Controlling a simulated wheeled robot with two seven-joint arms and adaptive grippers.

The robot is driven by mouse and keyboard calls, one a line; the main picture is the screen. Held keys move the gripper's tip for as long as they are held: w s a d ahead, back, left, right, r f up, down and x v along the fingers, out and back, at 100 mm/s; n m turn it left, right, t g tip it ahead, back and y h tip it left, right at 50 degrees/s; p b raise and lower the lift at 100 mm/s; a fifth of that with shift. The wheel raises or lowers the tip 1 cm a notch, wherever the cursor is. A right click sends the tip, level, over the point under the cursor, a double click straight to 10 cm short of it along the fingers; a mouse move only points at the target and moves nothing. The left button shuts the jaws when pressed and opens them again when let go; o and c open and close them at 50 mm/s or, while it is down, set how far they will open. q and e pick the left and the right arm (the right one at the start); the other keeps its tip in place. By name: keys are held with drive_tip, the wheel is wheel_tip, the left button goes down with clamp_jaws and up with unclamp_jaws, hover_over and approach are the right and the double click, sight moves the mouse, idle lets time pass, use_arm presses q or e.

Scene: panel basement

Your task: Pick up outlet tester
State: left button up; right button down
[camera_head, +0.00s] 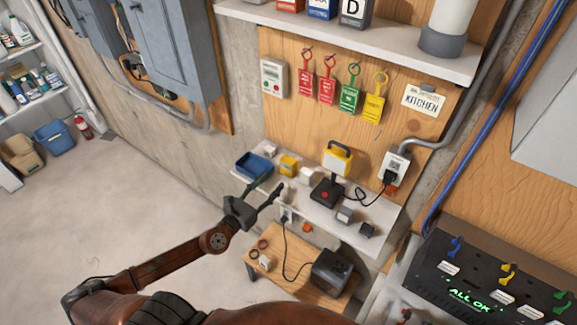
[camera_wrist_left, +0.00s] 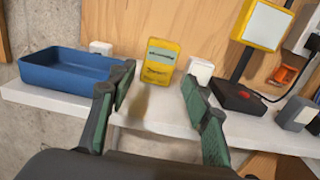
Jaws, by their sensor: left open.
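My left gripper (camera_head: 265,188) is open and empty, in front of the shelf. Its green-padded fingers (camera_wrist_left: 157,88) show on both sides of the wrist view, with a gap before the device. My right gripper is not in view.
A blue tray (camera_wrist_left: 65,68) is left of the yellow device, and a small white block (camera_wrist_left: 201,70) is close on its right. A yellow lamp (camera_head: 337,160) on a black base stands further right. A wooden table (camera_head: 262,284) is below.

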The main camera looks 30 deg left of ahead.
sight(286, 168)
use_arm(q)
drive_tip(key=w, duration=0.3)
drive_tip(key=w+p, duration=0.1)
drive_tip(key=w, duration=0.1)
drive_tip(key=shift+w+d, duration=0.2)
drive_tip(key=shift+w, duration=0.2)
drive_tip(key=w, duration=0.1)
drive_tip(key=w+p, duration=0.1)
drive_tip(key=w, duration=0.2)
drive_tip(key=shift+w+d+f, duration=0.1)
drive_tip(key=shift+w+d, duration=0.05)
drive_tip(key=shift+d, duration=0.1)
drive_tip(key=shift+w, duration=0.15)
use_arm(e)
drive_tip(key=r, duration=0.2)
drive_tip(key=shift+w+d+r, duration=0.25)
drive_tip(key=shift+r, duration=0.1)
use_arm(q)
drive_tip(key=shift+c, duration=0.5)
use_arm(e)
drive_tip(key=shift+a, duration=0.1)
use_arm(q)
drive_tip(key=shift+c, duration=0.9)
drive_tip(key=c, duration=0.5)
drive_tip(key=shift+c, duration=0.2)
drive_tip(key=shift+c, duration=0.2)
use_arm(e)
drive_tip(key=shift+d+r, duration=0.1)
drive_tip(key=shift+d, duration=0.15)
